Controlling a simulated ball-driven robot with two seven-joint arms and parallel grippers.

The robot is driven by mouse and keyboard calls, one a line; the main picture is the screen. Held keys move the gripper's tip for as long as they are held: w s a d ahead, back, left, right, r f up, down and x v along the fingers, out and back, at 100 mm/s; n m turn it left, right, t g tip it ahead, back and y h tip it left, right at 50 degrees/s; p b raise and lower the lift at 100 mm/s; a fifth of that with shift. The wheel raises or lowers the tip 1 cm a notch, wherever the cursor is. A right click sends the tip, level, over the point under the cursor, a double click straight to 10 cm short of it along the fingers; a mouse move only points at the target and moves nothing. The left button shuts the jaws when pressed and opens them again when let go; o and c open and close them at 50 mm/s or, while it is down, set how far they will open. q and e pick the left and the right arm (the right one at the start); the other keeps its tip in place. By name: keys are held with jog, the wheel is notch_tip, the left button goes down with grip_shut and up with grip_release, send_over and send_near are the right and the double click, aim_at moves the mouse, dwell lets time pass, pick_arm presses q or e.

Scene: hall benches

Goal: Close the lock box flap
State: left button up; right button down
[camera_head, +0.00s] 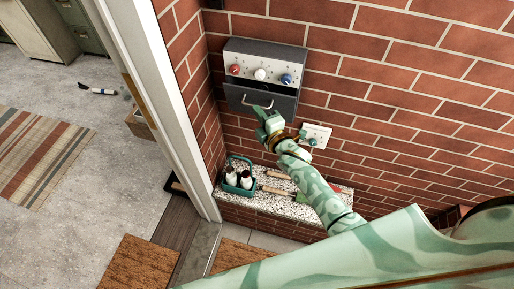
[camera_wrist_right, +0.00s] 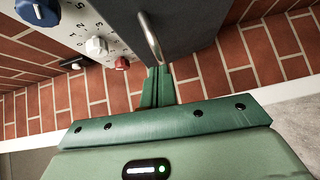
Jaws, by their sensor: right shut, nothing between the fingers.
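The lock box (camera_head: 265,50) is a grey case on the brick wall, with red, white and blue knobs on its pale front. Its dark flap (camera_head: 235,97) shows below the knobs, with a curved metal handle (camera_head: 258,103). I cannot tell its exact angle. In the right wrist view the flap (camera_wrist_right: 195,25) stands at the upper middle and its handle (camera_wrist_right: 150,38) is just beyond my fingertips. My right gripper (camera_head: 262,113) is shut and empty, close to the handle; its fingers (camera_wrist_right: 158,72) also show in the wrist view. I cannot tell whether they touch. My left gripper is out of view.
A white wall plate (camera_head: 316,133) is right of my right gripper. Below, a speckled ledge (camera_head: 285,208) holds a teal caddy (camera_head: 247,190) with bottles and wooden-handled tools. A white door frame (camera_head: 160,100) stands left of the box. Brown mats lie on the floor.

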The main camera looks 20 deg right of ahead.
jog(key=shift+w+d+r+g+p, duration=0.15)
jog(key=shift+w+d+r+p, duration=0.2)
jog(key=shift+w+p, duration=0.15)
jog(key=shift+w+d+r+g+p, duration=0.15)
jog(key=shift+w+d+r+p, duration=0.1)
jog(key=shift+w+r+p, duration=0.15)
